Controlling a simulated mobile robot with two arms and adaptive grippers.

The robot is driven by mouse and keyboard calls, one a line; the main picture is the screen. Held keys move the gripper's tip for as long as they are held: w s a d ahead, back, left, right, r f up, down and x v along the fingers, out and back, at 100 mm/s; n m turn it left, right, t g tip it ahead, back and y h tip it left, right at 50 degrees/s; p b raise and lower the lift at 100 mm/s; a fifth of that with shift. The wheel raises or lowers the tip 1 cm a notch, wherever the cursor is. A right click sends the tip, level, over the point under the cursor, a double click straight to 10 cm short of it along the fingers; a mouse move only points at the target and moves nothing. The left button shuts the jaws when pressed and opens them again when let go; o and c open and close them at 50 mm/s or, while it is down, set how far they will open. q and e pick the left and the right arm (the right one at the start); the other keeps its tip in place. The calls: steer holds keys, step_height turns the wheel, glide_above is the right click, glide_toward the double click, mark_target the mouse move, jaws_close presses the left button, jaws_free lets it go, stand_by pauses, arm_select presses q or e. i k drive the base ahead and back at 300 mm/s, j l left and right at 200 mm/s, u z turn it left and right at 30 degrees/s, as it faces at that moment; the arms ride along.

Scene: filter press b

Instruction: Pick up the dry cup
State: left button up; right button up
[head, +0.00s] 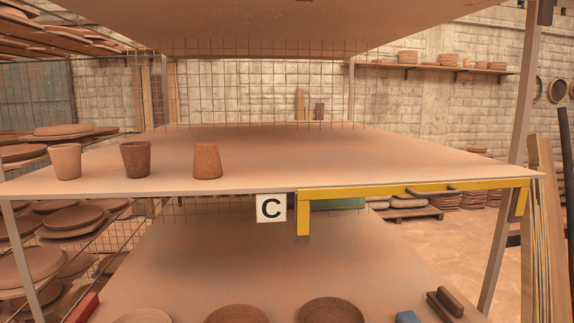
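The left cup (66,161) is the palest, a light pinkish tan. The middle cup (136,159) is dark brown. The right cup (207,160) is a mottled reddish brown. The palest one looks the driest, but I cannot confirm that by colour alone. Neither of my grippers shows in the head view.
The lower board (270,265) holds round clay pieces. A rack of plates (60,222) stands at left. The upper board's right half is clear.

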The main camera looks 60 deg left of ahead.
mark_target(66, 159)
steer(key=u, duration=3.2)
